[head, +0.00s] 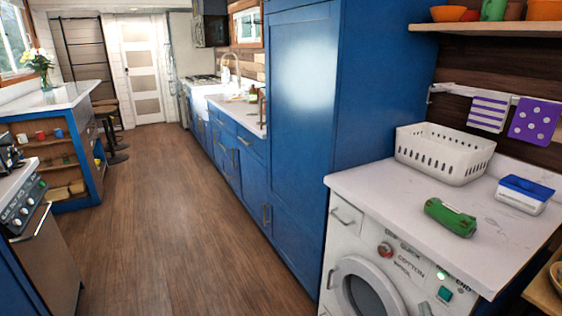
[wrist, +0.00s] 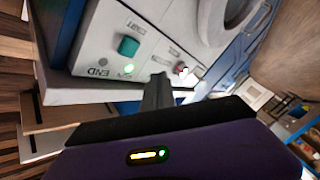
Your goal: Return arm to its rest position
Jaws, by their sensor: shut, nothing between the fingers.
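My gripper (wrist: 160,82) shows in the wrist view, its dark fingers together and empty. I cannot tell whether the fingertips touch the panel. In the head view the washing machine (head: 343,240) stands at the lower right, with its round door (head: 368,292) shut. My arm is not clearly visible in the head view.
On the white counter (head: 385,190) above the machine are a white basket (head: 443,153), a green object (head: 450,217) and a blue-lidded box (head: 523,194). A tall blue cabinet (head: 301,130) stands beside it. The wooden floor (head: 170,220) is clear; an oven (head: 45,260) stands at left.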

